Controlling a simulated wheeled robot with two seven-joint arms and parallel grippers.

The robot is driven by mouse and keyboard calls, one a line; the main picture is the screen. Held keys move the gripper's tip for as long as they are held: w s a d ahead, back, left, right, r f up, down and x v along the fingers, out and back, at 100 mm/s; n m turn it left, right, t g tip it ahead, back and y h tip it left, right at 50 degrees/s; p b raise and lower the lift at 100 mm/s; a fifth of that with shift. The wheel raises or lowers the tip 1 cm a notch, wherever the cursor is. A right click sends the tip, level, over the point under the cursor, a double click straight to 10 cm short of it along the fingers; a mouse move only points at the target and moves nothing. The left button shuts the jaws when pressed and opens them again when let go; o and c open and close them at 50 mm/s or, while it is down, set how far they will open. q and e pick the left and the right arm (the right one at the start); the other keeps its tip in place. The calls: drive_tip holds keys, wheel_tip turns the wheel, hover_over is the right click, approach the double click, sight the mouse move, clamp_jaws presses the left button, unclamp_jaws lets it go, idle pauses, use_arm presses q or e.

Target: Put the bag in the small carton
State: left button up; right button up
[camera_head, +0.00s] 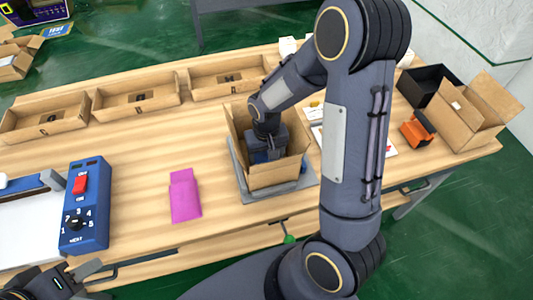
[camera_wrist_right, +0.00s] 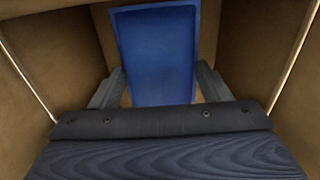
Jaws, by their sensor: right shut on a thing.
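The small carton (camera_head: 277,177) stands open on a grey plate on the table. My right gripper (camera_head: 263,155) reaches down inside it from above. In the right wrist view, the fingers of my right gripper (camera_wrist_right: 160,88) are shut on a flat blue bag (camera_wrist_right: 155,52), with brown carton walls (camera_wrist_right: 60,55) around it. In the head view the bag is mostly hidden by the gripper and the carton wall. I cannot tell whether it touches the carton floor. My left gripper (camera_head: 72,278) is at the lower left corner, partly cut off, away from the carton; its opening is unclear.
A pink pouch-like piece (camera_head: 185,196) lies left of the carton. A blue control box (camera_head: 86,205) stands further left. Shallow cardboard trays (camera_head: 137,98) line the back. An orange-black tool (camera_head: 417,130), a black box (camera_head: 424,83) and an open carton (camera_head: 474,112) are at right.

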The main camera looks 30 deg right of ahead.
sight(266, 155)
drive_tip(key=o, duration=1)
drive_tip(key=shift+r, duration=0.1)
drive_tip(key=shift+r+p, duration=0.25)
drive_tip(key=shift+p, duration=0.1)
wheel_tip(266, 155, up, 12)
drive_tip(key=shift+s+a+r+n+t+y+p, duration=0.15)
drive_tip(key=shift+s+a+r+t+y, duration=0.75)
drive_tip(key=shift+s, duration=1.95)
drive_tip(key=shift+s+a+r+n+t+y+p, duration=0.15)
drive_tip(key=shift+s+a+r+t+y, duration=0.3)
drive_tip(key=shift+s+r+t, duration=1.6)
drive_tip(key=shift+s+a+r+n+g+y, duration=0.2)
drive_tip(key=shift+s+a+r+y, duration=0.45)
drive_tip(key=shift+s, duration=2.95)
drive_tip(key=shift+a+r, duration=0.1)
drive_tip(key=shift+r, duration=0.05)
